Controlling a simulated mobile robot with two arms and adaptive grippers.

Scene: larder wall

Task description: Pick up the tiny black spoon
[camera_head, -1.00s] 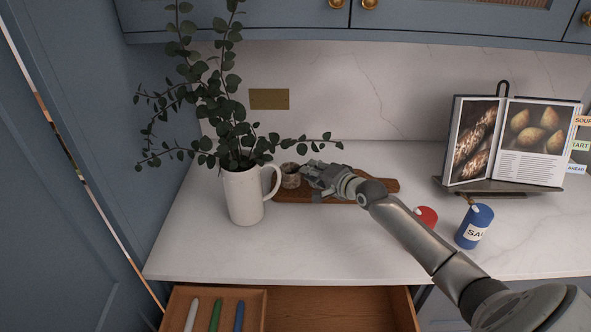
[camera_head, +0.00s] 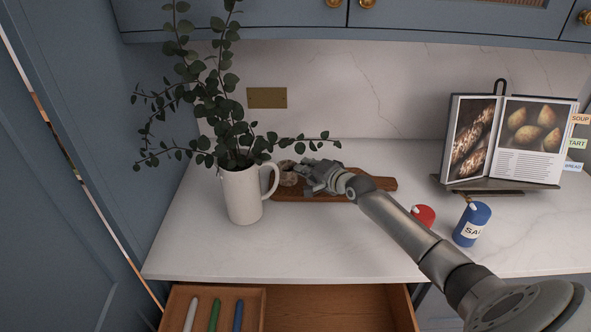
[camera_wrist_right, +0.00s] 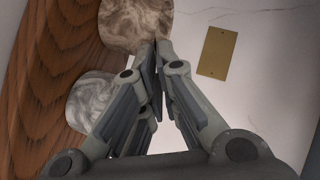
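I cannot make out a tiny black spoon in either view. My right gripper (camera_head: 311,171) is over the left part of a wooden board, beside a small stone pot (camera_head: 288,179). In the right wrist view, the gripper's fingertips (camera_wrist_right: 158,48) meet or nearly meet, and no object shows clearly between them. They are close to the brown marbled pot (camera_wrist_right: 136,22); I cannot tell whether they touch it. A grey marbled pot (camera_wrist_right: 91,101) is left of the fingers. My left gripper is not in view.
The wooden board (camera_head: 380,184) lies on the white counter (camera_head: 330,240). A white jug (camera_head: 242,194) with leafy stems is at left. A red pot (camera_head: 424,215), a blue salt jar (camera_head: 472,223) and a cookbook stand (camera_head: 505,185) are at right. The drawer (camera_head: 335,308) below is open.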

